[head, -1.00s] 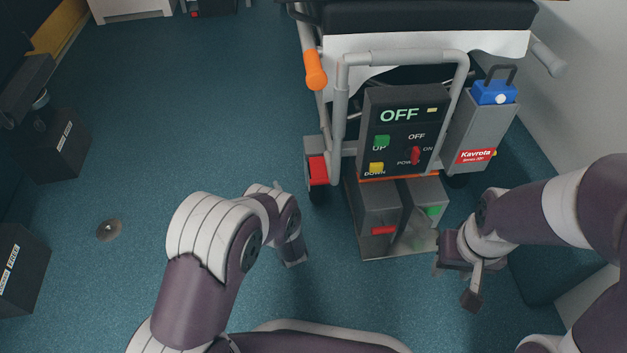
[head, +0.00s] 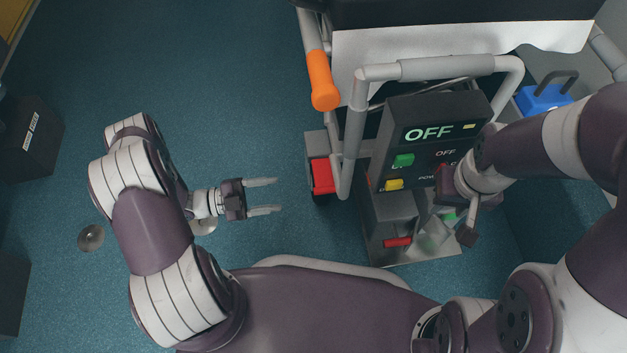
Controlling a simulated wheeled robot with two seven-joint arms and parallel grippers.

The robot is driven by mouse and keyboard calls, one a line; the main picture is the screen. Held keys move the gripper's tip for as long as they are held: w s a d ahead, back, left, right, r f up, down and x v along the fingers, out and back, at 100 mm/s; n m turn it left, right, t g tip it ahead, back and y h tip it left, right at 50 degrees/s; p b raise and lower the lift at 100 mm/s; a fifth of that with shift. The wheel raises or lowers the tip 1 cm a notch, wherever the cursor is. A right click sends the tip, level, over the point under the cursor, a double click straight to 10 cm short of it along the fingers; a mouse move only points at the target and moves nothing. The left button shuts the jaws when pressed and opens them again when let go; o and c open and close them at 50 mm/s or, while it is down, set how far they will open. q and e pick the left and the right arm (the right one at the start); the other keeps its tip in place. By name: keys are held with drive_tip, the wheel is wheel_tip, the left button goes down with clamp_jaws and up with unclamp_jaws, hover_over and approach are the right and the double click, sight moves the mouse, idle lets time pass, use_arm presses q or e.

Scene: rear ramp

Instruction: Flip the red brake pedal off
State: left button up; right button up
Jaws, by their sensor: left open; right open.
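A red pedal-like block (head: 321,176) sits on a grey housing at the left foot of the bed's end frame. A second red piece, a short bar (head: 397,242), sticks out low on the grey base unit under the control panel. I cannot tell which is the brake pedal. My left gripper (head: 272,196) is open and empty, its fingers pointing right toward the red block with a clear gap. My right gripper (head: 456,212) is open, in front of the panel's lower right and above the base unit. Its wrist hides part of the panel.
The dark control panel (head: 433,134) reads OFF and has green and yellow buttons. A grey tube frame (head: 430,68) and an orange handle (head: 322,82) stand above. A blue box (head: 543,100) is at right.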

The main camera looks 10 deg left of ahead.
sight(314, 189)
use_arm(q)
drive_tip(key=b+x, duration=0.2)
drive_tip(key=x, duration=0.3)
drive_tip(key=b+x, duration=0.2)
drive_tip(key=x, duration=0.3)
drive_tip(key=shift+d+f, duration=0.25)
drive_tip(key=shift+d, duration=0.05)
drive_tip(key=shift+w+d+r+b, duration=0.15)
drive_tip(key=shift+w+d+b, duration=0.05)
drive_tip(key=shift+d+b, duration=0.15)
